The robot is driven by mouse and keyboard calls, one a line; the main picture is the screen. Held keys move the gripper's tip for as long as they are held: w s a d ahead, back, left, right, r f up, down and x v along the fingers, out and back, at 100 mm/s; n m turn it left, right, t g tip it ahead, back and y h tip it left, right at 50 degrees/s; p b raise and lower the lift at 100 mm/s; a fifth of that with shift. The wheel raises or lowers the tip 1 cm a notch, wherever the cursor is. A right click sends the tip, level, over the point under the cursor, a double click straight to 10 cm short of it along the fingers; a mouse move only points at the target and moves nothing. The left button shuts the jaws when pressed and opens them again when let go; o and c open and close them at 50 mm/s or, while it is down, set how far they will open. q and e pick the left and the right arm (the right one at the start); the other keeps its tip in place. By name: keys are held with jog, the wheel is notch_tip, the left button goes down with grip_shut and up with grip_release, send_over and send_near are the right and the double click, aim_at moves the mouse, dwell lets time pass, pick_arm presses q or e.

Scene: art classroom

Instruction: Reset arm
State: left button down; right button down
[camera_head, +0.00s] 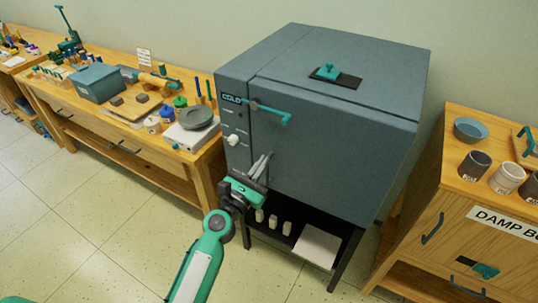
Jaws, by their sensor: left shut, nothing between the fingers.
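My left arm reaches up from the bottom of the view, left of centre. My left gripper (262,163) is in front of the lower left part of the grey kiln-like cabinet (335,150), near its front face. Its fingers are shut with nothing seen between them. I cannot tell whether the fingertips touch the cabinet. The cabinet's door looks shut, with a teal handle (272,113) above the gripper and a "COLD" label (232,98) at its upper left. The gripper hides part of the cabinet's lower edge. My right gripper is not in view.
A wooden workbench (120,165) on the left holds a grey box, jars and a round plate. A wooden cabinet (440,215) on the right holds cups and a blue bowl. A shelf (318,246) with small pale pieces is under the grey cabinet. Floor is clear at lower left.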

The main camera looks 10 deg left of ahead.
pick_arm(q)
jog(key=shift+s+a+f, duration=0.15)
jog(key=shift+s+a, duration=0.1)
jog(key=shift+s, duration=0.4)
